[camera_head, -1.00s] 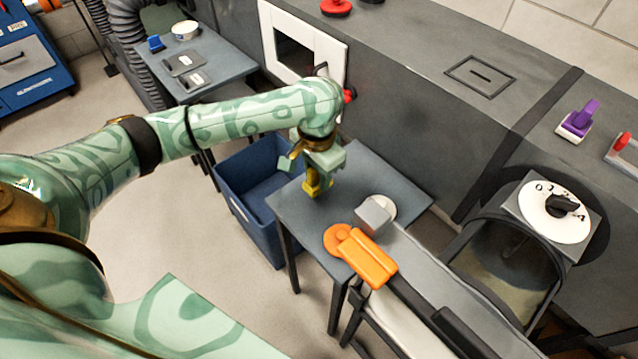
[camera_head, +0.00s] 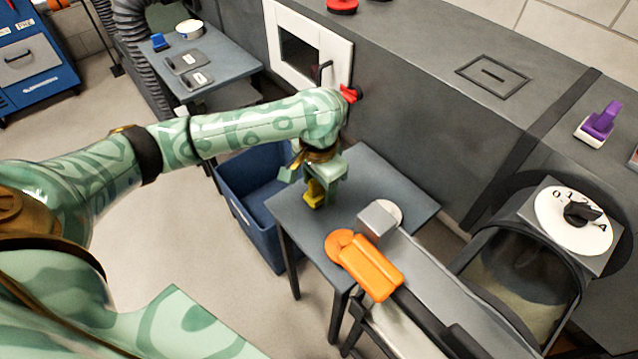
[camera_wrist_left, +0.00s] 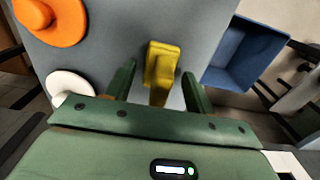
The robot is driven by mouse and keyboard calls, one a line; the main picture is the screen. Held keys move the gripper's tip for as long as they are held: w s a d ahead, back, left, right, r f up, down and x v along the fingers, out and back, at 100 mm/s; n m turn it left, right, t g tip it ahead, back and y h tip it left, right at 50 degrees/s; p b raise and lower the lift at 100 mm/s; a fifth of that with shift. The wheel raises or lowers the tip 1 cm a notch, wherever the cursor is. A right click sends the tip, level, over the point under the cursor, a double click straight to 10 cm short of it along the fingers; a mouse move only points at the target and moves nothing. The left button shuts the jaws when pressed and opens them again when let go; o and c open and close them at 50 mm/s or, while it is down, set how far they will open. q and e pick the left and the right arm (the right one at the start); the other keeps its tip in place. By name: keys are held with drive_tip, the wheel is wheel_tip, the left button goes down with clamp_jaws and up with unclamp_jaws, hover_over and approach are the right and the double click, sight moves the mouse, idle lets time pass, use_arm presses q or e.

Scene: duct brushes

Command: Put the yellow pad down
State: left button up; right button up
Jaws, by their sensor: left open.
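The yellow pad (camera_head: 314,193) stands on the grey table (camera_head: 296,222), near the table's left edge. It also shows in the left wrist view (camera_wrist_left: 161,64), between the fingers and a little beyond their tips. My left gripper (camera_head: 322,172) is directly over the pad, pointing down. In the left wrist view its two green fingers (camera_wrist_left: 158,80) are spread, with a gap on each side of the pad. The gripper hides the pad's upper part in the head view. My right gripper is not in view.
An orange tool (camera_head: 370,268) and a grey block with a white disc (camera_head: 378,218) sit on the table's right side. A blue bin (camera_head: 256,238) stands left of the table. A grey duct with a white-framed opening (camera_head: 340,52) runs behind.

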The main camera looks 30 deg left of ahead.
use_arm(q)
wheel_tip(320, 180, up, 12)
drive_tip(key=p, duration=0.8)
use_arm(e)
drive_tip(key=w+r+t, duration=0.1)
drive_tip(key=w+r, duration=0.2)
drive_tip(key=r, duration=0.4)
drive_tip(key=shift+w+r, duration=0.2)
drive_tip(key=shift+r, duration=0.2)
use_arm(q)
drive_tip(key=shift+f, duration=0.1)
